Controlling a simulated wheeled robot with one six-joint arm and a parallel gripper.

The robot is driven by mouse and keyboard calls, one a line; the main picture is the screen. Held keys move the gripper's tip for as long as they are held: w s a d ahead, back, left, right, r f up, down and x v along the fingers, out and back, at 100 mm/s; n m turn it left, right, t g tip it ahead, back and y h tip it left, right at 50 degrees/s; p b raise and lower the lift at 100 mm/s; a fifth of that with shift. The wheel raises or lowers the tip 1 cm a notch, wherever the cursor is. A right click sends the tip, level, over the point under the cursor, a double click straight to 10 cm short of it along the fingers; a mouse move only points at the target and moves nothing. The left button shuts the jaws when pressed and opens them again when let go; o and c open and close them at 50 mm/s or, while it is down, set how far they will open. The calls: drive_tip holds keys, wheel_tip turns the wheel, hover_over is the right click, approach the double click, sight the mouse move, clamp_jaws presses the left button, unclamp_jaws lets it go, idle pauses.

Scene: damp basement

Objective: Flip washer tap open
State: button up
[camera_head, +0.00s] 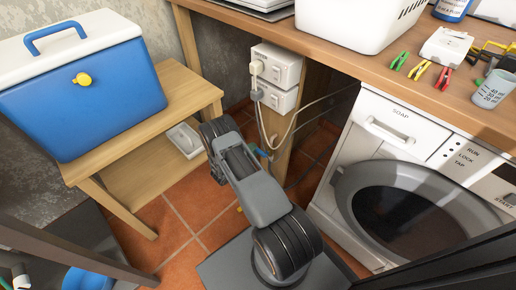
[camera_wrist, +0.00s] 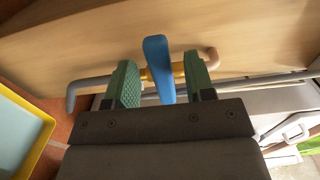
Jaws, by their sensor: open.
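The washer tap has a blue lever (camera_wrist: 155,60) on a small brass body, with a grey hose running to its left and a copper-coloured pipe to its right in the wrist view. A bit of blue beside the bench leg in the head view (camera_head: 262,153) appears to be the same lever. My gripper (camera_wrist: 159,75) is open, with one green-padded finger on each side of the lever. The lever is between the fingers, with visible gaps on both sides. In the head view my arm hides the gripper's fingers and most of the tap.
The washing machine (camera_head: 350,185) stands right of the wooden bench leg (camera_head: 276,165). Sockets (camera_head: 275,72) with hanging cables are above the tap. A low wooden table (camera_head: 190,98) with a blue cooler (camera_head: 85,100) is at left. A yellow-rimmed tray (camera_wrist: 47,128) is at the wrist view's left.

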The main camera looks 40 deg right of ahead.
drive_tip(key=shift+w+d+b, duration=0.15)
drive_tip(key=shift+d+b, duration=0.05)
drive_tip(key=shift+d, duration=0.75)
drive_tip(key=shift+w+d+b, duration=0.15)
drive_tip(key=shift+d, duration=0.8)
drive_tip(key=shift+c, duration=0.3)
clamp_jaws()
